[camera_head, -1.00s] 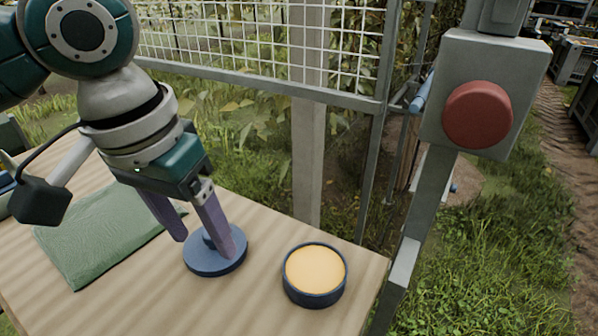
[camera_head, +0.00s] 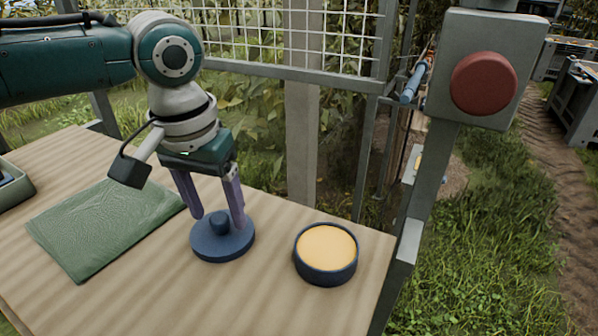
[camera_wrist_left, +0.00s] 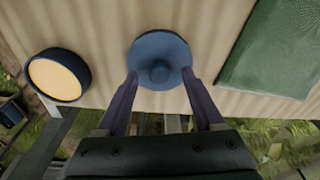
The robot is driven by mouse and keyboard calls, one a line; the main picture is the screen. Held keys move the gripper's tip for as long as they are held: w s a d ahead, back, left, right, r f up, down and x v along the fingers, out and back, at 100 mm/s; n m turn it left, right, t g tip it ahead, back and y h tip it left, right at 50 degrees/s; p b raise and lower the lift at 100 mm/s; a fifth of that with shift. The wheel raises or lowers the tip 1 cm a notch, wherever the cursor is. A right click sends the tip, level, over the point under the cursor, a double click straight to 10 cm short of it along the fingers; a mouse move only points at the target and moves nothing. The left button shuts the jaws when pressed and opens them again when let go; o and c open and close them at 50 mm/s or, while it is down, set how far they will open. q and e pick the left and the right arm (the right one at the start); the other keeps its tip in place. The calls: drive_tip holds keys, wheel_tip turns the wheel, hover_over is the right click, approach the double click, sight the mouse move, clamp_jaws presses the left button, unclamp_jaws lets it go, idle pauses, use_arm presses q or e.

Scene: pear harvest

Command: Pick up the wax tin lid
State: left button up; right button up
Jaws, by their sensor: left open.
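The wax tin lid (camera_head: 222,240) is a round blue disc with a knob in its middle, lying flat on the wooden table. It also shows in the left wrist view (camera_wrist_left: 160,50), knob facing up. My left gripper (camera_head: 217,218) is open, with its two purple fingers pointing down at the lid, near the knob. In the left wrist view the fingertips (camera_wrist_left: 160,75) lie on either side of the lid's near part, with the knob ahead between them. The open wax tin (camera_head: 326,254), blue with yellow wax, stands to the right of the lid. My right gripper is not in view.
A green cloth (camera_head: 105,225) lies left of the lid. A grey-green tray (camera_head: 14,190) stands at the table's left edge. A post with a red button (camera_head: 483,83) rises beyond the right table edge. The wooden table (camera_head: 190,300) is bare in front of the lid.

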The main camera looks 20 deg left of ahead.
use_arm(q)
drive_tip(key=shift+f, duration=0.5)
clamp_jaws()
